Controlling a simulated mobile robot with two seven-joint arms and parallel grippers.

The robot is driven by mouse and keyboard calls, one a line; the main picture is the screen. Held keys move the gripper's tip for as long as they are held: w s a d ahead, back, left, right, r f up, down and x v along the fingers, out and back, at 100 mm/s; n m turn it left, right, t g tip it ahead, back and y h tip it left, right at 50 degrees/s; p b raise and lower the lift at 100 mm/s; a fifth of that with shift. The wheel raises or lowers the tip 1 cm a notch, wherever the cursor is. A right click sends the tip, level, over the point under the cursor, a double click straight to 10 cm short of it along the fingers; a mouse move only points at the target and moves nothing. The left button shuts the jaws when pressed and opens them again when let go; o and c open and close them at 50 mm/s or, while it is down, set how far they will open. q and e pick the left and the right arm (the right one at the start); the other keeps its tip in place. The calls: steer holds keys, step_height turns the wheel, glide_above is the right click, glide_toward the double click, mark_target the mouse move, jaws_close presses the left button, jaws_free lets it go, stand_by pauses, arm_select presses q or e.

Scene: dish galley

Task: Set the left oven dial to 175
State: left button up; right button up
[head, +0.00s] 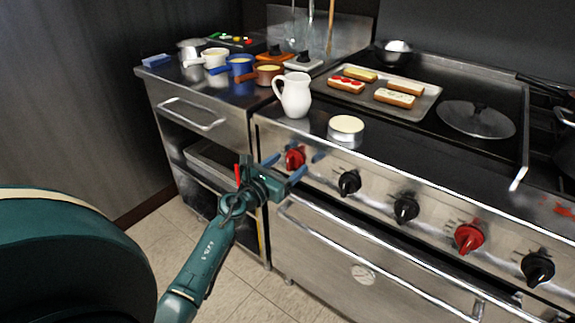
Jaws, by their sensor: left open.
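The left oven dial (297,157) is a red knob at the left end of the steel front panel of the range. Its scale and pointer are too small to read. My left gripper (290,164) is open, with its blue fingers in front of this dial and close around its lower part. I cannot tell whether the fingers touch it. The gripper hides part of the dial and the panel around it. A second red dial (469,238) sits farther right on the same panel. My right gripper is not in view.
Black knobs (350,182) sit between and beside the red dials. An oven door handle (380,262) runs below the panel. A white jug (293,95) and a round pale-topped dish (346,129) stand near the range's front edge. A tray of toasts (425,103) lies behind.

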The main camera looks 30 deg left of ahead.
arm_select(q)
steer(key=shift+w, duration=0.3)
steer(key=c, duration=1)
